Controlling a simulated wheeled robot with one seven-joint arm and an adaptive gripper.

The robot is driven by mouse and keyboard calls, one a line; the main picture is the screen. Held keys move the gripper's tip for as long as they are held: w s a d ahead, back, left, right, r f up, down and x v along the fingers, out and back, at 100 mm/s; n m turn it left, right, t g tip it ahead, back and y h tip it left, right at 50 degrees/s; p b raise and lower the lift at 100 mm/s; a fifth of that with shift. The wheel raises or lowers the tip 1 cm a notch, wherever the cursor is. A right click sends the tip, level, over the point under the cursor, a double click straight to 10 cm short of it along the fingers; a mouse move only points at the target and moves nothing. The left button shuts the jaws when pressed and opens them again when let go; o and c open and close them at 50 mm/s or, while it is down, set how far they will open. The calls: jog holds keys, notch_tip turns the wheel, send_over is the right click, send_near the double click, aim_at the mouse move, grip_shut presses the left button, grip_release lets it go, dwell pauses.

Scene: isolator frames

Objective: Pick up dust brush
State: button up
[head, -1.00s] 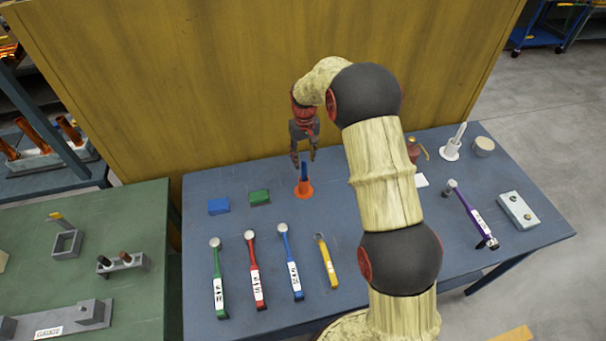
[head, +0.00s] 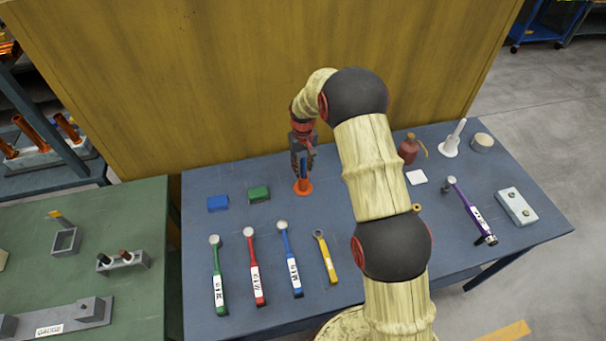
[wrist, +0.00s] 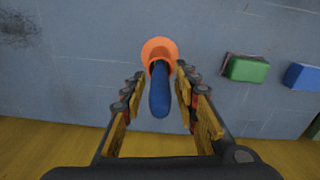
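A blue handle, which I take to be the dust brush (wrist: 159,92), stands upright in a round orange holder (head: 303,187) on the blue table; its lower part is hidden inside the holder. My gripper (head: 303,172) is directly over it at the back middle of the table. In the wrist view, the open fingers of my gripper (wrist: 161,78) are on either side of the blue handle, with visible gaps. In the head view the fingers hide much of the handle.
A green block (head: 259,193) and a blue block (head: 218,203) lie left of the holder. Several wrenches, including a yellow one (head: 326,258), lie in front. A wooden panel (head: 230,80) rises close behind. A red bottle (head: 408,150) stands to the right.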

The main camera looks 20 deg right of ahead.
jog(key=c, duration=0.6)
grip_shut()
jog(key=shift+r, duration=0.1)
